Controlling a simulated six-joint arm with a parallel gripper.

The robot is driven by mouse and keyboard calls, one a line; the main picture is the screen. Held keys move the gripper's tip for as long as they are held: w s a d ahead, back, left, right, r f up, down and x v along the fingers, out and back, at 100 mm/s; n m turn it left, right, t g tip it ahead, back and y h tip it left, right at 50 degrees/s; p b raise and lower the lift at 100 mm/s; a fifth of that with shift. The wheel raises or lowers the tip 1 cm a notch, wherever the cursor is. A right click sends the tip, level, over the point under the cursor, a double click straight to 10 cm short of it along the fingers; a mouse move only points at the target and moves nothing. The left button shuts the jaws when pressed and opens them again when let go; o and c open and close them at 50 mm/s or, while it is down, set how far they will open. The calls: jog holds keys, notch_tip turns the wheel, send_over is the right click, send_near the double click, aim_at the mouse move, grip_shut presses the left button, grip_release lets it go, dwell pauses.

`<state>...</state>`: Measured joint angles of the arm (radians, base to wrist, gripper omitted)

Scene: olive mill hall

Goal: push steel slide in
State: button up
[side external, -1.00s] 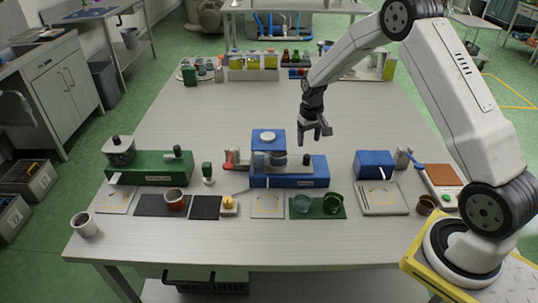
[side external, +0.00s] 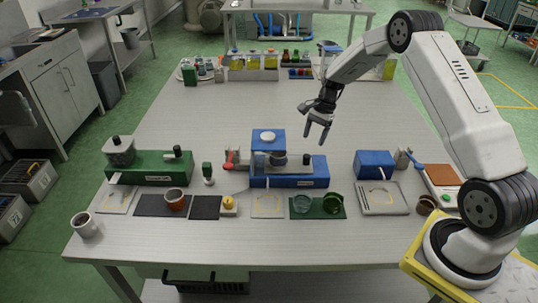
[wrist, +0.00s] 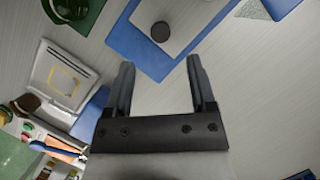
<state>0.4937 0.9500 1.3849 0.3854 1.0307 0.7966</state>
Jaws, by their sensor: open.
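The steel slide (side external: 294,166), a flat grey plate with a black knob, lies on the long blue base (side external: 290,180) of the middle machine. It sticks out to the right of the blue block with a white disc on top (side external: 268,140). The slide (wrist: 182,22) and its black knob (wrist: 160,32) also show at the top of the wrist view, partly cut off by the frame edge. My gripper (side external: 316,139) is open and empty, above the table and behind the slide's knob end, apart from it. Its spread fingers (wrist: 160,62) show in the wrist view.
A green machine (side external: 150,168) stands left and a small blue box (side external: 374,164) right. A green mat (side external: 317,207) with glass cups and a grey tray (side external: 383,199) lie in front. Racks of bottles (side external: 253,67) stand at the back. The table behind the machines is clear.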

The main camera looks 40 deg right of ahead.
aim_at(307, 155)
jog(key=shift+m, duration=0.3)
jog(key=shift+f, duration=0.1)
jog(key=shift+x, duration=3.8)
grip_shut()
jog(key=shift+w+a, duration=0.1)
